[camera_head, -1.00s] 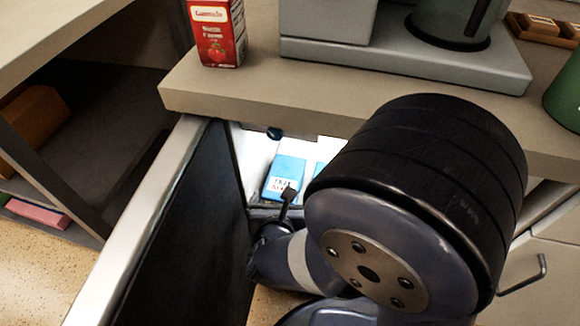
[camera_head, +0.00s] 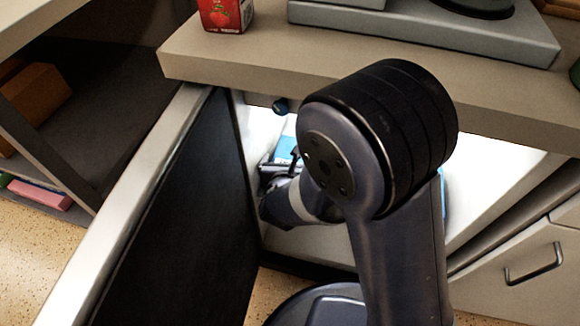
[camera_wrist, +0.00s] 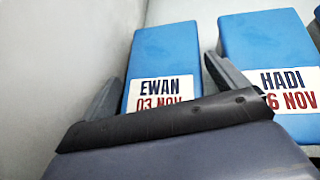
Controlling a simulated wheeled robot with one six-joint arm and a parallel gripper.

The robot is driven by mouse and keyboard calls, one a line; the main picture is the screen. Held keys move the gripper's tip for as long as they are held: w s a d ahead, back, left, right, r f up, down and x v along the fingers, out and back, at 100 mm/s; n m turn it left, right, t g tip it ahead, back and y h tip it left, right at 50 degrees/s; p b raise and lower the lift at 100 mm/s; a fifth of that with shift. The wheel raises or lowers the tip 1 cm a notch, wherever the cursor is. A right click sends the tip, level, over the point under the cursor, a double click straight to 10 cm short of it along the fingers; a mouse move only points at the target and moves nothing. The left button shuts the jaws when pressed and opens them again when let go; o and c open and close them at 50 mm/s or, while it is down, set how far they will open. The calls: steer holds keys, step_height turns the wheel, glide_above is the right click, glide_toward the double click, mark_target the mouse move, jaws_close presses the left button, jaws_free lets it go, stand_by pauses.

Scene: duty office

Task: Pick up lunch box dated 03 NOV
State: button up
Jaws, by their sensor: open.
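The blue lunch box labelled EWAN 03 NOV (camera_wrist: 165,62) stands inside the white compartment, near its left wall. In the wrist view my gripper (camera_wrist: 163,70) is open, with one finger at the left of this box and the other at its right, by the gap to the neighbouring box. The lower edge of its label is hidden by my gripper. I cannot tell whether the fingers touch it. A second blue box labelled HADI (camera_wrist: 268,50) stands to the right; its date ends in 6 NOV, its first digit partly covered. In the head view a blue box (camera_head: 285,148) shows behind my gripper (camera_head: 282,165).
The open dark door (camera_head: 180,200) stands left of my arm. The countertop (camera_head: 240,60) overhangs the compartment, with a red carton (camera_head: 226,14) on it. A drawer with a handle (camera_head: 535,265) is at the right. Another blue edge (camera_wrist: 317,25) shows at the far right in the wrist view.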

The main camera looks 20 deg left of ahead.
steer(key=c, duration=0.9)
steer(key=shift+r, duration=0.1)
